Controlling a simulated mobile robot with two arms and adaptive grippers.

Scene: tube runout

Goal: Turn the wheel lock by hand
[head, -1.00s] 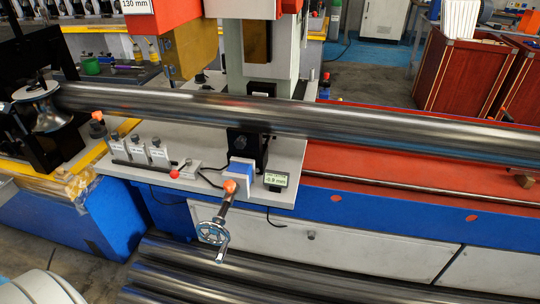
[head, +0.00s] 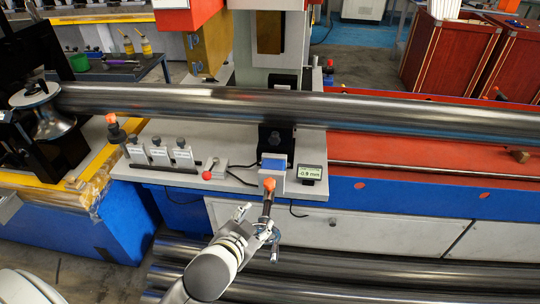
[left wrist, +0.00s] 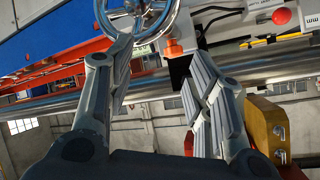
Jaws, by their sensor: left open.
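A chrome handwheel (left wrist: 160,28) shows at the top of the left wrist view, partly cut off by the frame edge. An orange knob (head: 269,184) tops a dark shaft (head: 266,208) in front of the gauge block; it also shows in the left wrist view (left wrist: 173,47). Which part is the wheel lock I cannot tell for sure. My left gripper (head: 262,222) is at the wheel, which it mostly hides in the head view. In the left wrist view my left gripper (left wrist: 157,52) is open and empty, its fingers spread below the wheel and either side of the knob. My right gripper is not seen.
A long steel tube (head: 380,110) runs across above the bench. A small display (head: 310,173) reads about -0.9 mm. Small blocks (head: 160,156) and a red-tipped lever (head: 208,174) stand to the left. More tubes (head: 400,286) lie on the floor below.

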